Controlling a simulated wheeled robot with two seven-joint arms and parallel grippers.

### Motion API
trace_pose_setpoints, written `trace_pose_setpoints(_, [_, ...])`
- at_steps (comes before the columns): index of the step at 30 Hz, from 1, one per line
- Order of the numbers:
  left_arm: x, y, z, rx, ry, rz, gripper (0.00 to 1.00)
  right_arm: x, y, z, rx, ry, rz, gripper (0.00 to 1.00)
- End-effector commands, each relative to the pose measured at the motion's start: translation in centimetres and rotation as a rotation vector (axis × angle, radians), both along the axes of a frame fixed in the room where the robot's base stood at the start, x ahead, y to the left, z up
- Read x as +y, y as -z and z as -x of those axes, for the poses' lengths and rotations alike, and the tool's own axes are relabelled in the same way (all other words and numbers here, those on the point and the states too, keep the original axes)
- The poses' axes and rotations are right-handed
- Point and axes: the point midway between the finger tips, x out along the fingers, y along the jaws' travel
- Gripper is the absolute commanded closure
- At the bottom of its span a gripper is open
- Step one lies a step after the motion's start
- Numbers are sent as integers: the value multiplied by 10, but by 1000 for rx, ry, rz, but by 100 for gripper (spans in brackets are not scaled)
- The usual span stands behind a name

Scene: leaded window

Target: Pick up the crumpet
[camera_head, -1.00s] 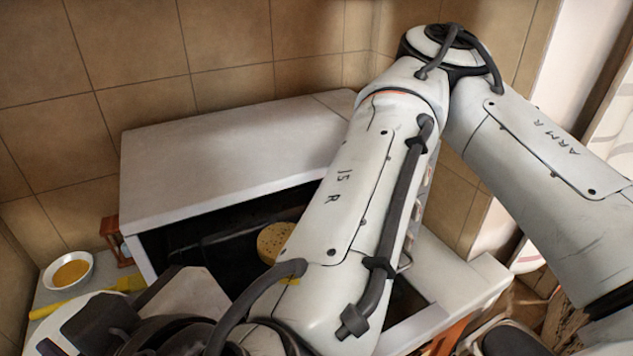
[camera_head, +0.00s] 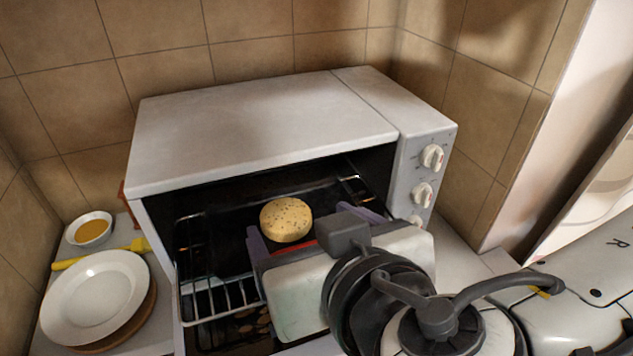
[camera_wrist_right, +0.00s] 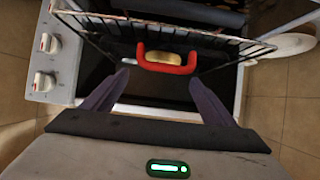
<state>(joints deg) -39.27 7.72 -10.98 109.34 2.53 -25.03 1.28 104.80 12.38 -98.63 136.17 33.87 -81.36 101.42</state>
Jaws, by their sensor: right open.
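The crumpet (camera_head: 286,219) is a round, pale yellow, speckled disc inside the open toaster oven (camera_head: 260,140), above a dark tray or rack. My right gripper (camera_head: 300,222) is open at the oven mouth. Its two purple fingers are spread in front of the crumpet, one on each side, and it looks empty. In the right wrist view the crumpet (camera_wrist_right: 160,57) shows partly behind a red handle-like piece (camera_wrist_right: 166,68), ahead of the fingertips (camera_wrist_right: 158,78). A bit of red also shows below the crumpet in the head view. My left gripper is not in view.
A wire rack (camera_head: 218,300) sticks out of the oven mouth. Knobs (camera_head: 424,194) line the oven's right side. At left are a white plate (camera_head: 95,297) on a wooden board, a yellow-handled brush (camera_head: 100,253) and a bowl of amber liquid (camera_head: 91,230). Tiled walls stand behind.

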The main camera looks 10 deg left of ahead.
Motion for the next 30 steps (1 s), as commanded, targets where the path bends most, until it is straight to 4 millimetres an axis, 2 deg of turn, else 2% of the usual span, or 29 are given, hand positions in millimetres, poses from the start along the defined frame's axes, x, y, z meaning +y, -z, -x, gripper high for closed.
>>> trace_pose_setpoints(8, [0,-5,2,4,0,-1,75,12,11,-18,-2,3,2,21])
trace_pose_setpoints(17, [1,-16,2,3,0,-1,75,34,33,-44,-2,3,2,21])
trace_pose_setpoints(26, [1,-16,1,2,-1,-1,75,37,37,-48,-1,2,1,21])
trace_pose_setpoints(30, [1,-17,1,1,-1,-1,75,37,37,-48,-1,2,1,43])
